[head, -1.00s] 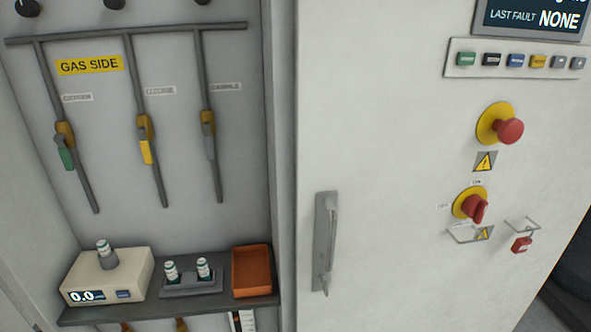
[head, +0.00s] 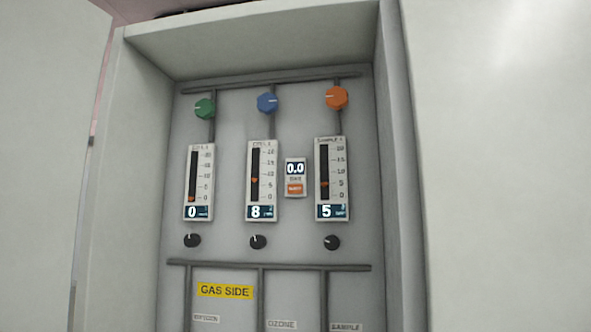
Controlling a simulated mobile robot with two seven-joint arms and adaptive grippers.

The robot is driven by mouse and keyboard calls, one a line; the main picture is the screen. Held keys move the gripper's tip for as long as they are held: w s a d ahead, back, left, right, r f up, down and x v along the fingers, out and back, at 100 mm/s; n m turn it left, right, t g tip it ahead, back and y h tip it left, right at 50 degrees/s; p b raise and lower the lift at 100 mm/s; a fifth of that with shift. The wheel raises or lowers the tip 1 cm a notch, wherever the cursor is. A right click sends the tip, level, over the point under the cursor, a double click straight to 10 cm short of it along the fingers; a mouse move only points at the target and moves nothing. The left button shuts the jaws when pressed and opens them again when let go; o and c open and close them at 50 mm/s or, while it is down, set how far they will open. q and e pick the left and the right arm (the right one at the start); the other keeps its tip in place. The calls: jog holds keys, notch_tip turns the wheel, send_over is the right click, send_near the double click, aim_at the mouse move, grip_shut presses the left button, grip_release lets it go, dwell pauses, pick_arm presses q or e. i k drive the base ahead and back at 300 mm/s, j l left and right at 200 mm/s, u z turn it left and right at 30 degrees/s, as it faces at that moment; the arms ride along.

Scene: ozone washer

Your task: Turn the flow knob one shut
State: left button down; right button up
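Three small black knobs sit in a row below the flow meters: left (head: 192,241), middle (head: 258,242) and right (head: 332,243). Their white marks differ; the left one's points about up, the right one's left. No readable label tells which is knob one. The left flow meter (head: 198,183) reads 0, the middle meter (head: 262,180) 8 and the right meter (head: 331,178) 5. Above them are a green knob (head: 204,108), a blue knob (head: 267,103) and an orange knob (head: 336,97). Neither of my grippers is in view.
The knobs are inside a recessed cabinet with a side wall (head: 398,170) at the right and a top edge (head: 250,45). A small 0.0 display unit (head: 295,178) sits between two meters. A yellow GAS SIDE label (head: 225,291) and grey pipes are below.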

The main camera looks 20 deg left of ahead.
aim_at(192, 240)
jog(key=u, duration=1.3)
